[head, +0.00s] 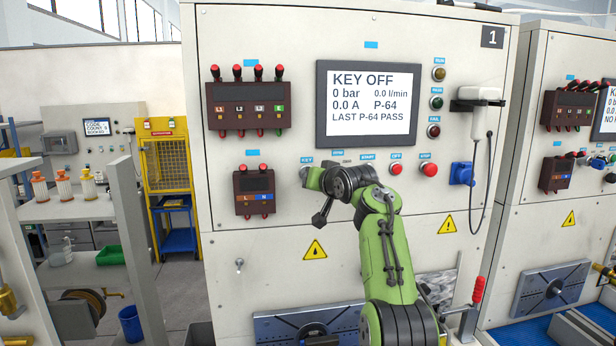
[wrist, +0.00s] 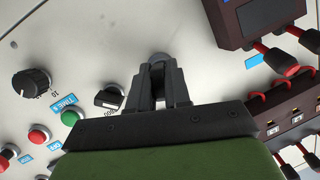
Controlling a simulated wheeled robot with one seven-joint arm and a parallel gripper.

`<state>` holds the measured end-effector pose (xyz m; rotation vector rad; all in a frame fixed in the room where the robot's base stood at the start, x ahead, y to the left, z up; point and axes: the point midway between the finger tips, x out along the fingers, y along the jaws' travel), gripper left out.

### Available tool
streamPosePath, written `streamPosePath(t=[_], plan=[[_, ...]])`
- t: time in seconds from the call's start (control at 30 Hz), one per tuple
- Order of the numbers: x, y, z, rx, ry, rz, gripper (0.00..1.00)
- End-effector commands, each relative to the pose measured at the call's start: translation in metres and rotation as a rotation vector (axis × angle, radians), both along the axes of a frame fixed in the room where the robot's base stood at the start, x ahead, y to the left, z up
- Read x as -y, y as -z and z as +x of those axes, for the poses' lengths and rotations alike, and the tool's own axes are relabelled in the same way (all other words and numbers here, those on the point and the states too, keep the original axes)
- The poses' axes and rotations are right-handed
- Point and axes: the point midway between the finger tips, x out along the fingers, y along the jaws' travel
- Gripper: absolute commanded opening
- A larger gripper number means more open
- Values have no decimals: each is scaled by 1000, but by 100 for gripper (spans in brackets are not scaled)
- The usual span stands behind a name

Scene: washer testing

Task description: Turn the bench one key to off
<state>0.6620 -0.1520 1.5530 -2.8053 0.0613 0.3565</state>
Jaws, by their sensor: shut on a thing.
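Bench one is the white cabinet (head: 300,40) with the number 1 plate at its upper right. Its display (head: 367,100) reads KEY OFF, 0 bar and 0.0 A. My gripper (head: 308,176) is at the panel just under the blue KEY label (head: 306,160). In the wrist view my gripper (wrist: 160,76) is shut on the key (wrist: 158,57), a small grey round part between and just beyond the fingertips. The fingers and my wrist hide most of the key, so its exact angle cannot be read from its shape.
A dark knob (wrist: 24,82) and a green button (wrist: 70,117) show in the wrist view. A terminal block (head: 254,190) with sockets sits left of the key.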

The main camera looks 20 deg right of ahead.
Motion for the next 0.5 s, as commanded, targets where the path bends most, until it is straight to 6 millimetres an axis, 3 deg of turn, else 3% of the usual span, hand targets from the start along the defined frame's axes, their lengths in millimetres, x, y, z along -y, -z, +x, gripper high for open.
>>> streamPosePath(t=[0.23,0.47,0.5], plan=[[-1,-2,0,-52,1,-258,0],[0,-1,0,-62,0,-302,0],[0,-1,0,-62,0,-302,19]])
